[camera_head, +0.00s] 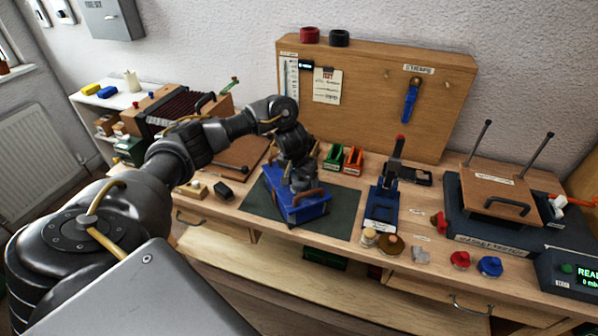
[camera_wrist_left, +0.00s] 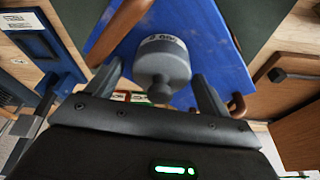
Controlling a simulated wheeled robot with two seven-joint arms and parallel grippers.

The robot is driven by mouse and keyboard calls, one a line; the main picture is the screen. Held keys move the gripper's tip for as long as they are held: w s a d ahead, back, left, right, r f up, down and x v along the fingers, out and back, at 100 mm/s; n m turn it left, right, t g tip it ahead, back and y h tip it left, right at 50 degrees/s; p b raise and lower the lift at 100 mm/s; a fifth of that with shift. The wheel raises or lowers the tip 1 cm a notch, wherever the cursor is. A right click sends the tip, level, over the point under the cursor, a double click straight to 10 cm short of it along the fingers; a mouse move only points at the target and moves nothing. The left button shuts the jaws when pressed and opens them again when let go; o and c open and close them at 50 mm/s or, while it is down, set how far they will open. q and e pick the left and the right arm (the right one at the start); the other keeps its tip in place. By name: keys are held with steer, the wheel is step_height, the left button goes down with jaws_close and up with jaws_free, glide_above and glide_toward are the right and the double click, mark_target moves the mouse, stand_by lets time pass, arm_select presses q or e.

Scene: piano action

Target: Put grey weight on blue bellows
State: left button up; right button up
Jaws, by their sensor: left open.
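The blue bellows (camera_head: 313,211) lies on the dark green mat (camera_head: 345,213) on the workbench, with a brown handle at its front. The grey weight (camera_wrist_left: 162,65), a labelled cylinder with a narrower knob, stands on the bellows' blue top in the left wrist view (camera_wrist_left: 215,60). My left gripper (camera_head: 302,188) is over the bellows. Its open fingers (camera_wrist_left: 157,85) are on either side of the weight's knob, with gaps visible. In the head view the gripper largely hides the weight. My right gripper is not in view.
A blue stand (camera_head: 381,208) is right of the mat. Small discs and red and blue knobs (camera_head: 490,266) lie along the front edge. A black box with a wooden lid (camera_head: 502,197) is farther right. A wooden board (camera_head: 375,100) stands behind.

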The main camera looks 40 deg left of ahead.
mark_target(296, 185)
arm_select(q)
steer(key=p+v, duration=0.4)
steer(key=v, duration=0.7)
steer(key=shift+s+r, duration=0.2)
steer(key=shift+r, duration=0.2)
